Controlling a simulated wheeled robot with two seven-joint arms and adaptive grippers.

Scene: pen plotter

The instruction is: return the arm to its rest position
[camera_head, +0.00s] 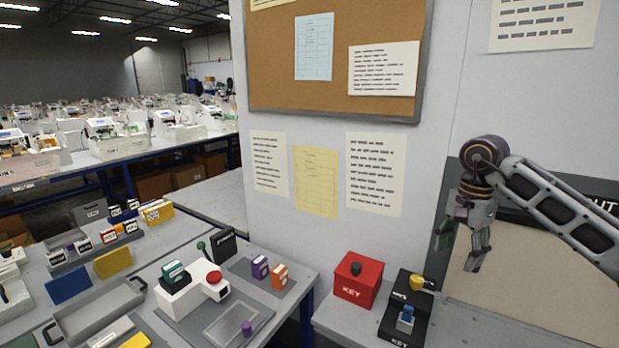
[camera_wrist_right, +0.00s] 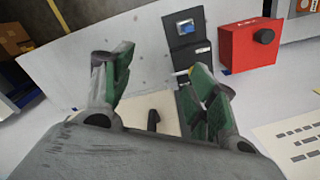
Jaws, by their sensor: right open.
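My right gripper (camera_head: 458,250) hangs at the right of the head view, with its arm coming in from the right edge. Its fingers point down and stand apart, with nothing between them. It is in front of a beige panel, above and to the right of the black key boxes. In the wrist view, the green-padded fingers of the right gripper (camera_wrist_right: 158,75) are spread wide and empty. My left gripper is in neither view.
A white device with a red button (camera_head: 214,277) is at left. A wall with a corkboard (camera_head: 275,60) rises behind.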

